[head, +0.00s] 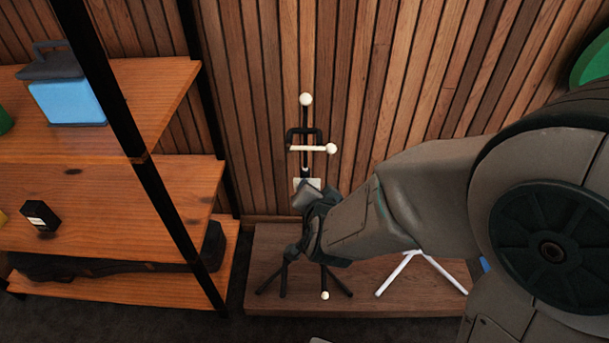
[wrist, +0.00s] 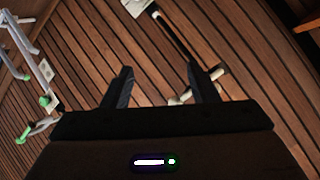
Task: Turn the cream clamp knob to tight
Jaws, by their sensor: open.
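A black stand with cream parts stands against the slatted wall in the head view. It has a cream ball (head: 306,99) on top, a black yoke (head: 304,133) and a cream bar ending in a cream ball (head: 331,148). My gripper (head: 308,193) is in front of the stand's middle, below that bar, and hides part of the pole. In the wrist view my gripper (wrist: 158,84) is open. A cream piece (wrist: 181,98) shows between the fingers, close to the right one, and more cream (wrist: 216,74) shows beyond that finger. I cannot tell which cream part is the clamp knob, or whether it is touched.
A low wooden platform (head: 262,250) carries the stand. A white stand (head: 396,272) is to the right on it; a stand with green knobs (wrist: 44,101) shows in the wrist view. A wooden shelf (head: 150,185) with a black post is on the left.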

